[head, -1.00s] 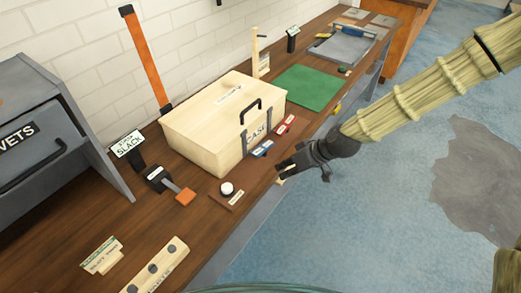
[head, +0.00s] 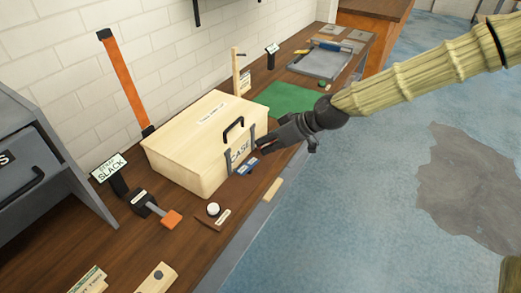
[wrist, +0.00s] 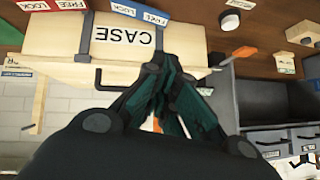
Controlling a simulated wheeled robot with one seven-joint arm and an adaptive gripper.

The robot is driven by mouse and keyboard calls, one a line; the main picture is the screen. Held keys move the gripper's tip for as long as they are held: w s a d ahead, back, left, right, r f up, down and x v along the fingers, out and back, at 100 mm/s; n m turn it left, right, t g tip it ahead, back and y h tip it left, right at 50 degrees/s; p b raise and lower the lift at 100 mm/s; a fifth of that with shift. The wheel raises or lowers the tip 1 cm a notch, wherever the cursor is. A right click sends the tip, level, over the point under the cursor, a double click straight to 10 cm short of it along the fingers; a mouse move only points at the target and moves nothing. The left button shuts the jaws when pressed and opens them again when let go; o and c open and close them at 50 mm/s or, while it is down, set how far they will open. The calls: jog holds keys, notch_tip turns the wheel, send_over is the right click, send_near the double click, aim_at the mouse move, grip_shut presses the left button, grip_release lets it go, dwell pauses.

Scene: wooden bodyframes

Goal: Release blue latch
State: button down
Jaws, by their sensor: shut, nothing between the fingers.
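The wooden case (head: 185,165) stands on the bench with a black handle and two grey latch straps on its front. The blue FREE/LOCK plate (head: 248,166) lies on the bench by the left strap. In the wrist view the case (wrist: 70,42) is upside down. There the blue plate (wrist: 142,15) sits above a grey strap (wrist: 152,48), and the red plate (wrist: 40,5) is at the top left. My gripper (head: 262,146) is shut and empty, close to the case's front right corner. Its fingers also show in the wrist view (wrist: 160,82); contact cannot be told.
A white button (head: 213,209), an orange-ended lever (head: 170,218) and a SLACK sign (head: 109,169) stand left of the case. A green mat (head: 283,100) lies behind my gripper. A grey cabinet (head: 30,180) is at far left. Free room lies over the floor to the right.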

aim_at(248, 166)
jog(key=shift+s+d+f+p+x, duration=0.3)
jog(key=shift+p+x, duration=0.35)
jog(key=shift+x, duration=1.3)
jog(key=shift+s+d+f+p+x, duration=0.3)
jog(key=shift+p+x, duration=0.4)
jog(key=shift+x, duration=1.25)
jog(key=shift+s+d+f+p+x, duration=0.15)
jog(key=shift+f+p+x, duration=0.4)
jog(key=shift+x, duration=1.4)
jog(key=shift+r, duration=0.1)
jog(key=shift+s+a, duration=0.1)
jog(key=shift+a, duration=0.05)
